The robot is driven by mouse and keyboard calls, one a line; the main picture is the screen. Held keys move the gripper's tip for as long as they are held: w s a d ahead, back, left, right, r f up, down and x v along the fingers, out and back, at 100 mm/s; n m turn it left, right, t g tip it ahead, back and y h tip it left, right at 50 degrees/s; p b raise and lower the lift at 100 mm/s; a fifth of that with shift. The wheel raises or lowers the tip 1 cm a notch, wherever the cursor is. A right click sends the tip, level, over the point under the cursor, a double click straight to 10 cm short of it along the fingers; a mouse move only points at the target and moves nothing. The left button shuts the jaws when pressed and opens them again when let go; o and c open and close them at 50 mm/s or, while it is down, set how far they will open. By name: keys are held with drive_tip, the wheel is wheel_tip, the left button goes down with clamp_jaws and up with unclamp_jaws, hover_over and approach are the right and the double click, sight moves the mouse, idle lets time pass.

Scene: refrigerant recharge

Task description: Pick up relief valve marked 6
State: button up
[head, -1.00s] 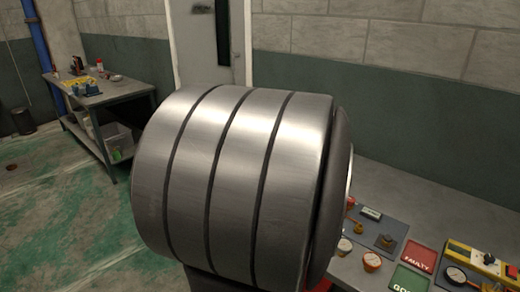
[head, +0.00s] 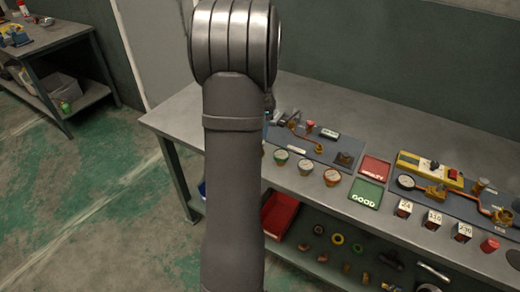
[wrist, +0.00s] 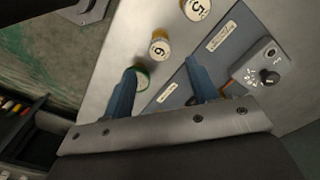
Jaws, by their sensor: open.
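In the wrist view a round cap with a yellow rim (wrist: 160,48) bears a turned digit that looks like 6 or 9, probably the valve marked 6. A cap marked 5 (wrist: 197,9) lies beyond it, cut by the top edge. A green-rimmed cap (wrist: 142,77) is beside the left finger, partly hidden. My gripper (wrist: 160,82) is open and empty, its blue fingers apart, with the 6 cap above the gap in the picture. In the head view a row of round valves (head: 306,167) stands on the bench; their digits are unreadable. My arm hides the gripper there.
A grey mat (head: 345,152) with copper fittings lies behind the valves. To their right are a red FAULTY tray (head: 375,169), a green GOOD tray (head: 366,192) and a yellow gauge unit (head: 430,170). A red bin (head: 280,214) sits on the shelf below.

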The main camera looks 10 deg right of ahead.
wheel_tip(320, 180, down, 10)
drive_tip(key=shift+a+r, duration=0.1)
drive_tip(key=c, duration=1)
drive_tip(key=shift+c, duration=0.2)
drive_tip(key=shift+r, duration=0.1)
